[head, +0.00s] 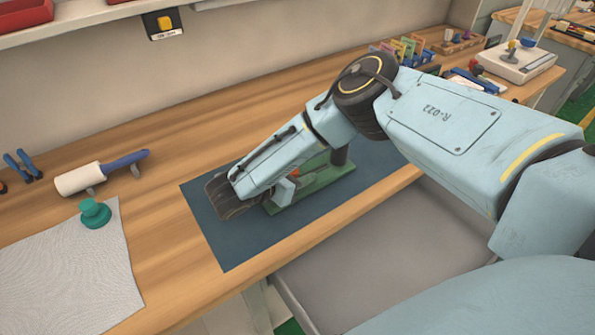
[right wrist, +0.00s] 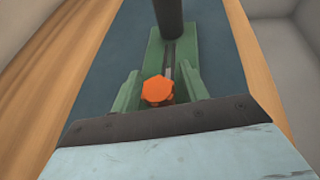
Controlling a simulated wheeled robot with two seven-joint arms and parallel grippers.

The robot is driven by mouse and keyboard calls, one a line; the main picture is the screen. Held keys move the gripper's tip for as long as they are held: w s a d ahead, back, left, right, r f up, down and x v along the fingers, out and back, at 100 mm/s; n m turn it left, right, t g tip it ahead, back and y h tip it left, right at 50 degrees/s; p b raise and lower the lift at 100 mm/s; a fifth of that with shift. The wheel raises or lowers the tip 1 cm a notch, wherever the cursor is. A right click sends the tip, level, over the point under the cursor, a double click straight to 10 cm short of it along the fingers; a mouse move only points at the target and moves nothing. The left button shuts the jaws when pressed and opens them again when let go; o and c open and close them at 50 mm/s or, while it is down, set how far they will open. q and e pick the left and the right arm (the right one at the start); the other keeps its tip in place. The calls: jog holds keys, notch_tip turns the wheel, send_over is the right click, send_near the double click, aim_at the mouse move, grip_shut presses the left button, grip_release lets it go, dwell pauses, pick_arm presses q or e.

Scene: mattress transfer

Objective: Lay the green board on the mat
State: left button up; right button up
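The green board (head: 325,178) is long and narrow, with a dark upright post (head: 341,157) at its far end. It is over the dark blue mat (head: 225,242) and looks level; I cannot tell whether it fully rests there. The right wrist view shows the board (right wrist: 157,55), an orange hexagonal knob (right wrist: 157,90) between green uprights, and the mat (right wrist: 105,60). My right gripper (head: 284,189) is low at the board's near-left end, mostly hidden by my wrist. Its fingertips are not clear, so its grip cannot be told. My left gripper is not in view.
A coloured rack (head: 405,48) and a white device (head: 517,62) stand at back right. A grey open drawer (head: 390,245) is below the front edge.

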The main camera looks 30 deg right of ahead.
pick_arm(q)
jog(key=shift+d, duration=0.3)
pick_arm(e)
jog(key=shift+s+a+r, duration=0.1)
jog(key=shift+a+r, duration=0.1)
jog(key=shift+a, duration=0.1)
jog(key=p+v, duration=0.3)
jog(key=v, duration=0.7)
jog(key=shift+a, duration=0.25)
jog(key=shift+s+a+r, duration=0.15)
jog(key=shift+a, duration=0.25)
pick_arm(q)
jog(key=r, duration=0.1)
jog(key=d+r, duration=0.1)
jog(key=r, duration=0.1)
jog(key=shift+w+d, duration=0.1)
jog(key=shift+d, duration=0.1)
